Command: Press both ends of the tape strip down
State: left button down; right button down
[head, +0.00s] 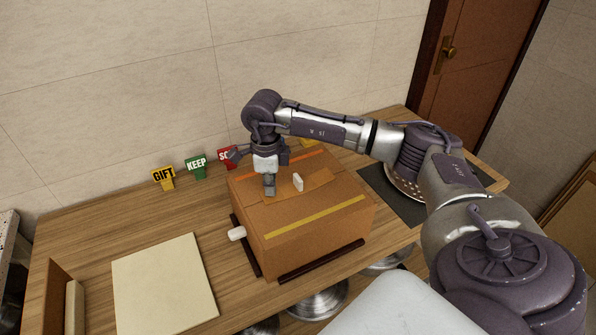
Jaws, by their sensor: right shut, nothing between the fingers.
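A brown cardboard box (310,241) stands closed on the wooden counter. A tan tape strip (315,186) appears to lie along the middle of its top, close to the box in colour. Its near-left end is partly hidden by my right gripper. My right gripper (270,190) points down at the left part of the box top, shut and empty. Its tips are at or just above the surface; I cannot tell if they touch. A small white block (298,182) stands upright on the top, right of the gripper. My left gripper is out of view.
A yellow strip (315,217) crosses the box's front part. A white piece (237,233) sticks out at its left. GIFT (163,179) and KEEP (196,168) signs stand behind. A pale board (164,282) lies left. A perforated metal pan (404,184) is right, partly behind my arm.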

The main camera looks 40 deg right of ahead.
jog(key=shift+f+b, duration=0.55)
jog(key=shift+f, duration=0.1)
jog(key=shift+r, duration=0.1)
dwell(0.5)
jog(key=shift+r+p, duration=1.85)
jog(key=shift+r, duration=1.05)
